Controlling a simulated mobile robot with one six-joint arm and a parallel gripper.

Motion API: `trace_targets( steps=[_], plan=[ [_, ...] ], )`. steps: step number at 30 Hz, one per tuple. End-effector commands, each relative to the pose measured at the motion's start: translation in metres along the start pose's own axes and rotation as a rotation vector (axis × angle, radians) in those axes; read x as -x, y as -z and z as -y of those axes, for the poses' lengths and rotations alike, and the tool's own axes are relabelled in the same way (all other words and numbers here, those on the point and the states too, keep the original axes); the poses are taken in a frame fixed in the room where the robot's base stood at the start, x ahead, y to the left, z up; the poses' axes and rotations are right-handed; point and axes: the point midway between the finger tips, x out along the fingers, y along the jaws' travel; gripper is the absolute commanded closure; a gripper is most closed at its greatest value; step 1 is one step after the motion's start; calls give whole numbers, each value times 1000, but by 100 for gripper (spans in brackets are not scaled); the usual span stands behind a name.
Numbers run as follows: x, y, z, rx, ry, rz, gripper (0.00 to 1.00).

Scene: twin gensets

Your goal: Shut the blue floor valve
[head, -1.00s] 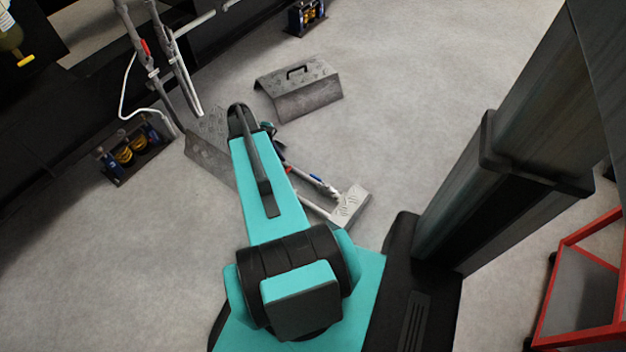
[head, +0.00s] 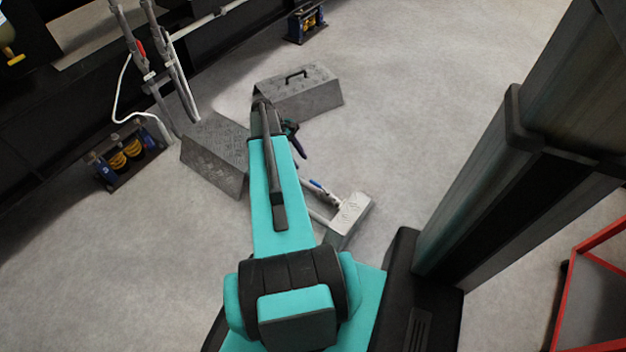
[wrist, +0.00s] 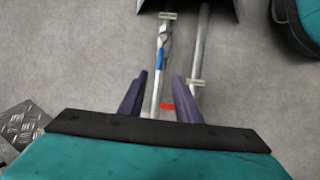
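In the wrist view the blue handle (wrist: 160,59) lies lengthwise along the left of two parallel pipes, beyond my fingertips. My gripper (wrist: 160,75) has its two purple fingers apart with nothing held between them. A red part (wrist: 167,106) shows lower down, between the fingers in the picture. In the head view my gripper (head: 298,142) is above and left of the blue handle, partly hidden by my arm.
Two grey tread-plate covers stand on the floor, one with a black handle (head: 305,95), one left of my arm (head: 212,158). A red frame (head: 590,285) stands at right. Open floor lies right of the covers.

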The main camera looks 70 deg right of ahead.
Motion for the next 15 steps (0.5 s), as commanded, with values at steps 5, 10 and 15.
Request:
trace_targets(
  steps=[5, 10, 15],
  plan=[
    [-11, 0, 0, -1, 0, 0, 69],
    [-30, 1, 1, 0, 1, 1, 69],
    [-54, 1, 1, -1, 1, 0, 69]
  ],
)
